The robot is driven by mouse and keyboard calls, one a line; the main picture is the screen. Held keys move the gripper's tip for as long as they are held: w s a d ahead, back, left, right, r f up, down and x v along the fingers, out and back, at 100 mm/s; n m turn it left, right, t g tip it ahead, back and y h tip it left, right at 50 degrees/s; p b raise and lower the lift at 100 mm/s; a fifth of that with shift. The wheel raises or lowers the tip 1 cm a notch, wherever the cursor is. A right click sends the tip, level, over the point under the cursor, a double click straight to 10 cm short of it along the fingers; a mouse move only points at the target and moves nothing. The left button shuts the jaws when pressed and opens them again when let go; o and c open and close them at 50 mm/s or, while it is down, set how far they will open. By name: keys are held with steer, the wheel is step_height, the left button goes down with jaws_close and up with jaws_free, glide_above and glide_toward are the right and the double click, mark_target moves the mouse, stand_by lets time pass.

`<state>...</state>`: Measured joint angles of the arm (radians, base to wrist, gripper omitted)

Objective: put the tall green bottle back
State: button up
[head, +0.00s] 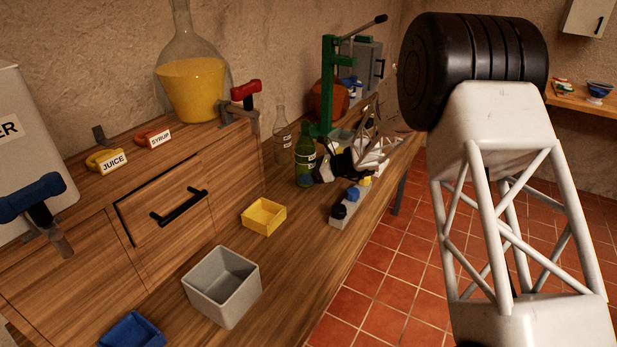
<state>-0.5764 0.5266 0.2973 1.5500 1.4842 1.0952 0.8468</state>
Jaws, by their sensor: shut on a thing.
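The tall green bottle (305,168) is upright near the far part of the wooden bench, with a pale label on its side. My gripper (319,166) comes from the right and is shut on the bottle at about mid-height. The dark gripper body hides part of the bottle's right side. I cannot tell whether the bottle's base touches the bench or is just above it. A clear glass bottle (283,142) stands just behind it to the left.
A green lever press (328,85) stands behind the bottle. A grey strip with coloured knobs (339,217) lies in front along the bench edge. A yellow tray (264,216), grey bin (222,286) and blue tray (132,331) stand nearer. Bare bench (310,225) lies between.

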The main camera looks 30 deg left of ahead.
steer(key=shift+f, duration=0.75)
steer(key=shift+f, duration=0.1)
steer(key=o, duration=1.1)
steer(key=shift+f, duration=0.15)
steer(key=shift+v, duration=3.8)
steer(key=shift+w+f, duration=0.1)
steer(key=shift+w, duration=0.05)
